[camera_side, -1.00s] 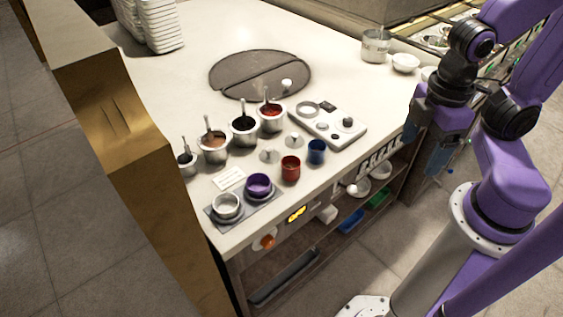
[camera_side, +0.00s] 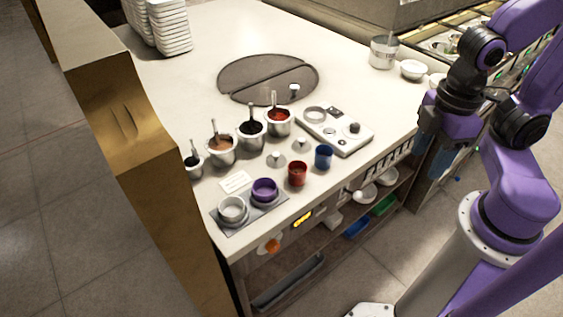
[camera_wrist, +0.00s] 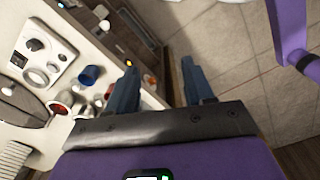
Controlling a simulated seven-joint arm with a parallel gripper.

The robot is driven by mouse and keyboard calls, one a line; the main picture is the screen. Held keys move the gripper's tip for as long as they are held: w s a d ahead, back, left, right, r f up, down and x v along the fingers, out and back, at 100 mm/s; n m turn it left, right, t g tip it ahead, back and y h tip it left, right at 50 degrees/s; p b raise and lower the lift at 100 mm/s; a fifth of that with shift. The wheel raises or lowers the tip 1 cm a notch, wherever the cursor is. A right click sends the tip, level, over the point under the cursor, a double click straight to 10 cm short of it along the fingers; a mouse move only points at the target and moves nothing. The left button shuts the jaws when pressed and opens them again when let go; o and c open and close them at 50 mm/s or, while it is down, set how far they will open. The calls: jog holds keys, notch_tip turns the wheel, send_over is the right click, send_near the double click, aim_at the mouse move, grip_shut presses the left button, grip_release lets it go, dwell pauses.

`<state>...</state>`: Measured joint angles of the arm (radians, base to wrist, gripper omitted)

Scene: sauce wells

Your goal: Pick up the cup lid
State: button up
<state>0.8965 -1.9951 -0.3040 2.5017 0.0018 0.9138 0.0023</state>
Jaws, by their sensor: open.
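Two small silver cone-shaped pieces with knobs, which look like lids, sit on the pale counter in the side view: one (camera_side: 276,159) behind the red cup (camera_side: 297,174), the other (camera_side: 301,145) behind the blue cup (camera_side: 323,157). I cannot tell for certain which is the cup lid. My gripper (camera_side: 437,158) is off the counter's right side, apart from both pieces, its blue fingers pointing down. In the wrist view my gripper (camera_wrist: 158,66) has its fingers wide apart, with nothing between them. The blue cup (camera_wrist: 90,75) shows left of the fingers there.
Several sauce pots with spoons, one holding red sauce (camera_side: 278,116), stand behind the lids. A purple cup (camera_side: 264,190) and a pale cup (camera_side: 232,210) sit on a grey mat at the front left. A white control panel (camera_side: 350,138) lies right of the lids. Shelves are below the counter.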

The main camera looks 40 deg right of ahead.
jog(key=w+a+m, duration=0.5)
jog(key=w+m, duration=0.2)
jog(key=w, duration=0.1)
jog(key=m, duration=2.4)
send_over(276, 153)
notch_tip(276, 153, down, 4)
notch_tip(276, 153, down, 17)
jog(key=shift+a+r, duration=0.1)
jog(key=shift+r, duration=0.05)
grip_shut()
